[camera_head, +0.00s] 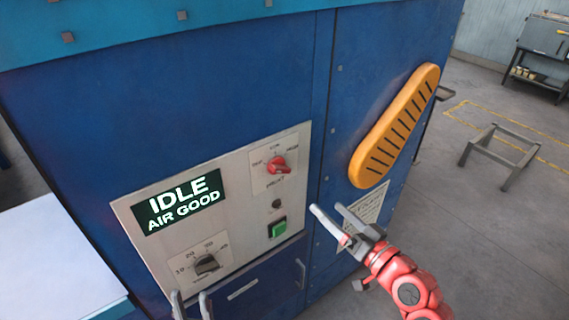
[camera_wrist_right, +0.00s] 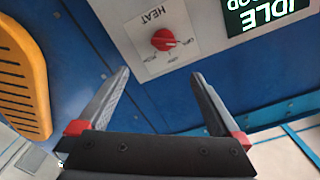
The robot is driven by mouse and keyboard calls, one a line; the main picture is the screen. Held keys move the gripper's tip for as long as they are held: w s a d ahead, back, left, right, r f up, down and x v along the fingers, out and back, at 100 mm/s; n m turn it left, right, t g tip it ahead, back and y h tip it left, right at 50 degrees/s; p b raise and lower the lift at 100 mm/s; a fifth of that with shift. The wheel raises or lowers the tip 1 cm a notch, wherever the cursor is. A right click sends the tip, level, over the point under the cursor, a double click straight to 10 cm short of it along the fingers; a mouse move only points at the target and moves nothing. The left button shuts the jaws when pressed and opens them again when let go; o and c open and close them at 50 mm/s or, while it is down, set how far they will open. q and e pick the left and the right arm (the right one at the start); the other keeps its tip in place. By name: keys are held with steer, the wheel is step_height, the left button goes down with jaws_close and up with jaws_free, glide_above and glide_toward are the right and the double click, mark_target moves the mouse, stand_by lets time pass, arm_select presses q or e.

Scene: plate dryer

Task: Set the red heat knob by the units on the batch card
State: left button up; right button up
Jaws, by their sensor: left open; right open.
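The red heat knob (camera_head: 278,166) sits at the upper right of the pale control panel (camera_head: 240,215), with small marks around it. I cannot tell surely which mark it points to. It also shows in the right wrist view (camera_wrist_right: 163,40), beyond my open fingers, beside the word HEAT. My right gripper (camera_head: 328,209) is open and empty, right of the panel and apart from the knob. A pale printed card (camera_head: 369,207) is on the blue side behind it, partly hidden; its text is too small to read. My left gripper (camera_head: 190,302) is open at the bottom edge, below the panel.
The display (camera_head: 180,202) reads IDLE AIR GOOD. A black dial (camera_head: 206,264) with numbers and a green button (camera_head: 277,228) are lower on the panel. An orange slotted cover (camera_head: 396,128) sticks out at the right. A pale table (camera_head: 60,260) stands at the left.

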steer(key=b, duration=1.4)
glide_toward(284, 171)
steer(key=p+x, duration=0.2)
steer(key=x, duration=0.6)
steer(key=shift+w+a+r, duration=0.15)
steer(key=shift+a, duration=0.1)
steer(key=shift+w+a, duration=0.35)
steer(key=shift+w, duration=0.2)
steer(key=c, duration=1.3)
